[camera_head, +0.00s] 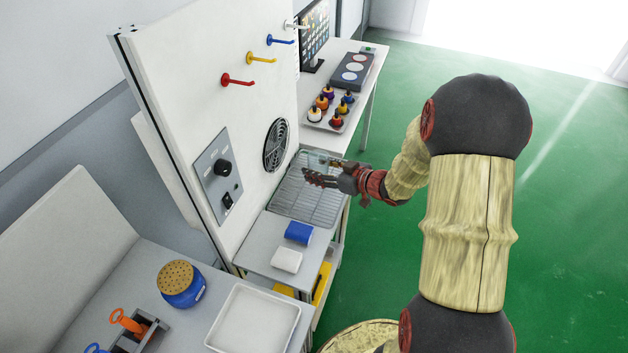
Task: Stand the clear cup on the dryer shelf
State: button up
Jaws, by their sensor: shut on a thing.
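The dryer shelf (290,203) is a grey wire rack against the white panel, below the round fan grille. My gripper (312,176) is above the rack's right part, its dark fingers pointing left. It is shut on the clear cup (319,160), which shows only as a faint see-through shape at the fingers. The cup's outline is too small and pale to tell whether it is upright or touches the rack.
The panel carries hooks (238,81), a fan grille (276,145) and a switch plate (218,172). A tray of several small bottles (332,107) stands behind the rack. The rack's left part is clear.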

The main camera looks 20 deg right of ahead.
jog(key=w+f, duration=0.1)
jog(key=f, duration=0.1)
jog(key=w+f+b, duration=0.1)
jog(key=w, duration=0.1)
jog(key=w+d+f+b, duration=0.1)
jog(key=f, duration=0.1)
jog(key=shift+w+f, duration=0.3)
jog(key=shift+w+f+b, duration=0.15)
jog(key=shift+f+b, duration=0.3)
jog(key=shift+f, duration=0.45)
jog(key=shift+w+f+b, duration=0.1)
jog(key=shift+f+b, duration=0.35)
jog(key=shift+f, duration=0.4)
jog(key=shift+f, duration=0.15)
jog(key=o, duration=1.2)
jog(key=shift+o, duration=0.2)
